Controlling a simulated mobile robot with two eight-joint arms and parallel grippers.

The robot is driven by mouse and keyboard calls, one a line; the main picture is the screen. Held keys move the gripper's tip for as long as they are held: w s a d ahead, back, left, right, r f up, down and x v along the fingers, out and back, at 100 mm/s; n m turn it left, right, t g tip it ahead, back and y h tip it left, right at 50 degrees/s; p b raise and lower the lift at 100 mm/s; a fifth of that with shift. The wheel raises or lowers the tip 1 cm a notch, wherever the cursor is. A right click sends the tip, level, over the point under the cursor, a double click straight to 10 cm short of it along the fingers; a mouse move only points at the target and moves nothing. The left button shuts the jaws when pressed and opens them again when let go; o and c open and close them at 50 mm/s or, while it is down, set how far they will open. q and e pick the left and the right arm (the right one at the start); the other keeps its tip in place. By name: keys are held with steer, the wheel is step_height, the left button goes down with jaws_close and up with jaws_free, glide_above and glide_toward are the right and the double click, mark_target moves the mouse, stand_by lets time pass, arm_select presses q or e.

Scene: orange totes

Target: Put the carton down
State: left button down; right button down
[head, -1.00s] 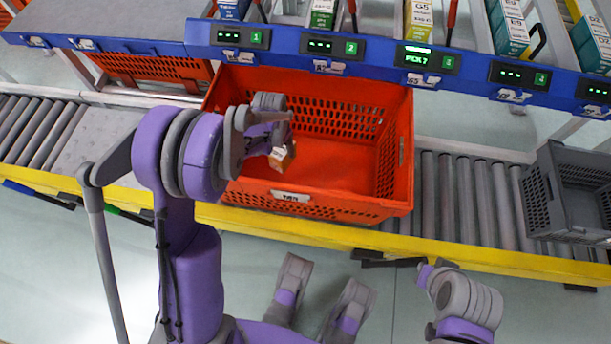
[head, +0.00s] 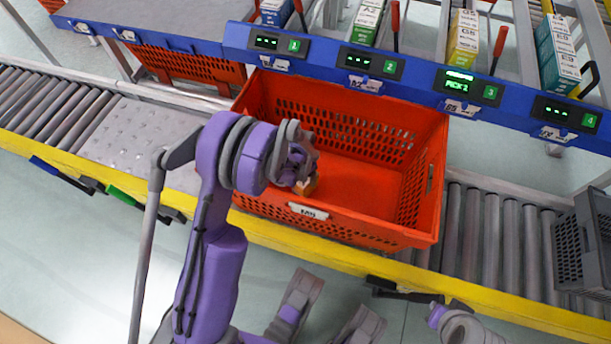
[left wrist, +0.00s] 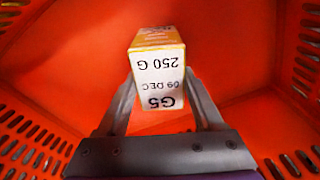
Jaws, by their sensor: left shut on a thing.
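The carton (left wrist: 158,75) is a small yellow and white box with "G5", "09 DEC" and "250 G" printed on its white end. My left gripper (left wrist: 158,105) is shut on it, one finger at each side. In the head view the carton (head: 308,187) shows only as a small piece below my left gripper (head: 303,172), inside the orange tote (head: 345,222) near its front left. The red floor of the tote fills the left wrist view behind the carton. I cannot tell whether the carton touches the floor. My right gripper is not clearly seen; only part of that arm shows at the bottom right.
The tote stands on a roller conveyor (head: 490,225) with a yellow front rail. A grey crate (head: 582,245) is at the right. A blue shelf edge with numbered displays runs behind; display 3 (head: 467,88) is lit. The tote's right half looks empty.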

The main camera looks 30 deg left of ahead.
arm_select(q)
steer(key=shift+f, duration=0.1)
steer(key=shift+f+b, duration=0.3)
steer(key=shift+b, duration=0.1)
steer(key=shift+c, duration=0.2)
jaws_free()
steer(key=shift+r, duration=0.1)
steer(key=shift+r+p, duration=0.25)
steer(key=shift+p, duration=0.1)
step_height(320, 180, up, 12)
steer(key=s+p, duration=0.1)
steer(key=p, duration=0.2)
steer(key=shift+s, duration=0.15)
steer(key=shift+a, duration=0.1)
